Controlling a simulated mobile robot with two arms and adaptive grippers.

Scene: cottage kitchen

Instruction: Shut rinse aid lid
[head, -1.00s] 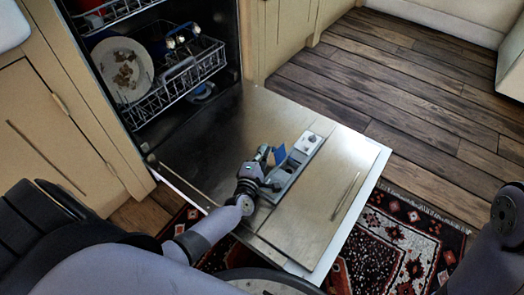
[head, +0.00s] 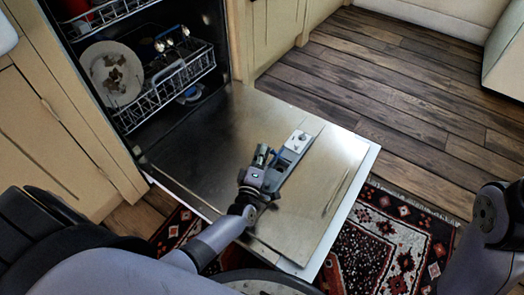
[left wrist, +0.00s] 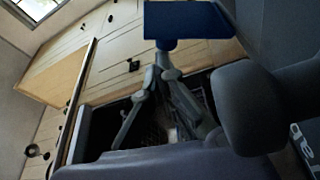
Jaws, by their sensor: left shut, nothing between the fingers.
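The dispenser (head: 290,157) is a grey strip set in the inner face of the open dishwasher door. The blue rinse aid lid (left wrist: 188,20) shows as a broad raised panel in the left wrist view, just beyond my fingertips. In the head view only a thin blue sliver shows beside the fingers. My left gripper (head: 264,153) is shut and empty, at the near left end of the dispenser. Its fingers also show in the left wrist view (left wrist: 160,75). I cannot tell whether they touch the lid. My right gripper is out of view.
The dishwasher door (head: 215,130) lies lowered, with bare metal around the dispenser. The lower rack (head: 165,85) holds a dirty plate (head: 112,72) and other dishes. A patterned rug (head: 385,245) and wooden floor (head: 420,110) lie around the door.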

